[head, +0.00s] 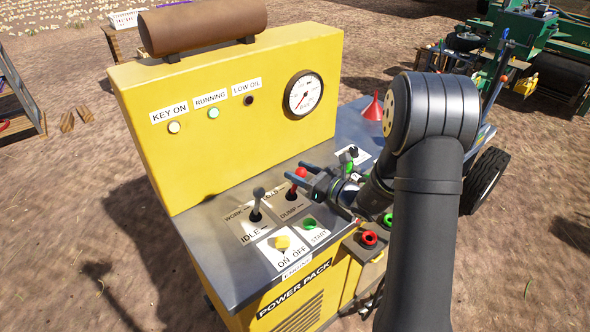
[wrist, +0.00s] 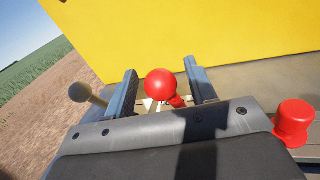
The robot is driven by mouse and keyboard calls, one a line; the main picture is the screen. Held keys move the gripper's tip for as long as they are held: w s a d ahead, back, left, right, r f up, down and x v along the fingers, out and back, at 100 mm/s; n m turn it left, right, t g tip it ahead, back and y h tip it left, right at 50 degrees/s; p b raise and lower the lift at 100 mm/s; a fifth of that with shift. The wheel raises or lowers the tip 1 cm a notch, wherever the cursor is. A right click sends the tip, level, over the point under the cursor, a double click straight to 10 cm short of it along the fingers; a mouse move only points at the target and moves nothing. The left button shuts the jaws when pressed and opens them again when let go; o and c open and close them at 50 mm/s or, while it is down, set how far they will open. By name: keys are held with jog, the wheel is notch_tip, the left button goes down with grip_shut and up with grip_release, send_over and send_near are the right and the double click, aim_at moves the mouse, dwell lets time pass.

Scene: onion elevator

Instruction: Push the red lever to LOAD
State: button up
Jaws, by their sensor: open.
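The red lever (head: 301,172) stands on the grey console top, its round knob up, in a slot plate with DUMP printed at the near end. The LOAD marking is not readable. My gripper (head: 296,174) is open at the lever, reaching in from the right. In the wrist view the red knob (wrist: 160,83) sits between the two fingers (wrist: 159,70), with a gap on each side. I see no contact. The lower part of the lever is partly hidden behind my gripper.
A grey-knobbed lever (head: 258,193) marked WORK and IDLE stands left of the red one. A yellow switch (head: 282,242) and green button (head: 309,224) are in front. The yellow gauge panel (head: 230,130) rises behind. A red fitting (wrist: 293,122) lies right in the wrist view.

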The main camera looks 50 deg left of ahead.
jog(key=shift+x, duration=1.05)
grip_shut()
